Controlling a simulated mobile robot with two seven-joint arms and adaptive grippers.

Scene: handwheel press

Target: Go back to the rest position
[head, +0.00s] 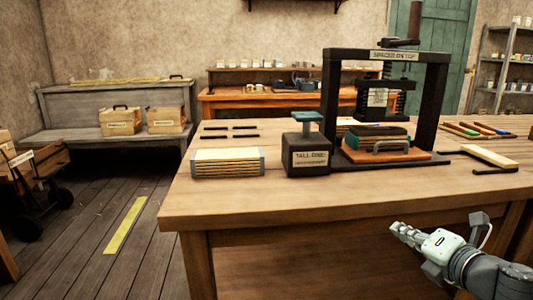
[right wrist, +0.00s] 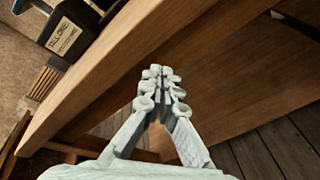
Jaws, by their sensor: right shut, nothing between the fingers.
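My right gripper (head: 404,234) is in front of the wooden workbench (head: 240,208), below the level of its top, at the lower right of the head view. Its fingers point left. In the right wrist view the gripper (right wrist: 160,75) has its fingertips together with nothing between them. The bench edge and underside fill much of that view behind it. The black handwheel press (head: 435,100) stands upright on the bench, well above and behind the gripper. My left gripper does not show in either view.
On the bench are a labelled dark block with a green top (head: 306,160), a slatted stack (head: 228,163), an orange board with a handle (head: 385,154) and a pale bar (head: 490,157). Floor left of the bench is mostly clear; a loaded cart (head: 38,172) stands at the far left.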

